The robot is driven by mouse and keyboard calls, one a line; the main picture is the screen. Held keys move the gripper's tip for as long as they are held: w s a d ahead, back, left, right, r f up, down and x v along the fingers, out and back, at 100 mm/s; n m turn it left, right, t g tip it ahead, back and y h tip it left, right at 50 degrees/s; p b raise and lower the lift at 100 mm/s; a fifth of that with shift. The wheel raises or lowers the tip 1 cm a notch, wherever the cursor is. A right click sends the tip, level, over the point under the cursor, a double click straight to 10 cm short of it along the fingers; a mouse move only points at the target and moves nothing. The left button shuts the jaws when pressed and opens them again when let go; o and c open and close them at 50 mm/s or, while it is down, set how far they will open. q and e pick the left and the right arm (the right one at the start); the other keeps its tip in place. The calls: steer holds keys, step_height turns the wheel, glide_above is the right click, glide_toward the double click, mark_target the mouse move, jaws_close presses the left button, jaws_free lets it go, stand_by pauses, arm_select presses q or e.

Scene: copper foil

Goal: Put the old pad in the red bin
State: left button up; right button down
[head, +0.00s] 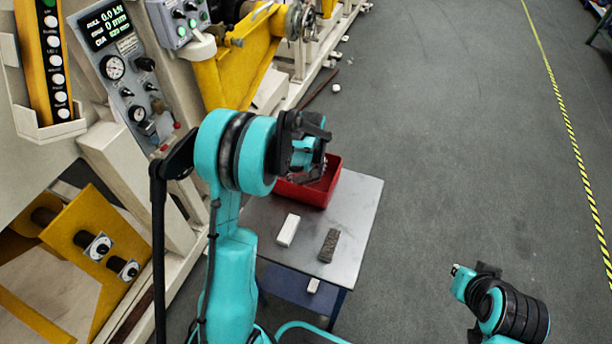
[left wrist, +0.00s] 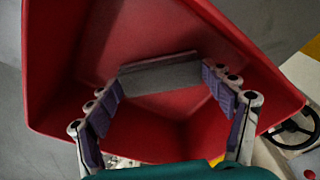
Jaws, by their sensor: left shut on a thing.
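The red bin (head: 322,188) stands at the back of the small grey table. My left gripper (head: 308,172) is over it and hides part of its opening. In the left wrist view the bin's red walls (left wrist: 65,60) surround the fingers. The old pad (left wrist: 160,78), a flat grey block, sits between the purple-lined fingertips of the left gripper (left wrist: 163,88), which is shut on it. The bin floor shows below the pad. My right arm is at the lower right, with its gripper (head: 463,278) away from the table; its jaws are not clear.
A white block (head: 288,230) and a dark grey block (head: 328,245) lie on the table (head: 357,213) in front of the bin. A small white piece (head: 313,285) shows lower down. A machine with a control panel (head: 115,65) stands at left. The floor at right is open.

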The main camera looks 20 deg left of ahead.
mark_target(308, 181)
arm_select(q)
steer(key=o, duration=1.1)
steer(key=shift+f, duration=0.2)
steer(key=shift+o, duration=0.2)
steer(key=shift+r, duration=0.1)
steer(key=shift+r, duration=0.2)
steer(key=s+d+r+m+t+p, duration=0.1)
steer(key=s+d+r+p, duration=0.15)
steer(key=r, duration=0.65)
steer(key=s+d+r+m+p, duration=0.15)
steer(key=s+r, duration=0.25)
steer(key=r, duration=0.5)
steer(key=s+d+r+m+t, duration=0.1)
steer(key=s+d+m+t, duration=0.1)
steer(key=s, duration=0.6)
steer(key=s+d+r+m+t+h, duration=0.1)
steer(key=s+d+m+t, duration=0.2)
steer(key=s, duration=0.5)
steer(key=shift+d+r+m, duration=0.3)
steer(key=shift+d+m, duration=0.15)
steer(key=shift+m, duration=0.6)
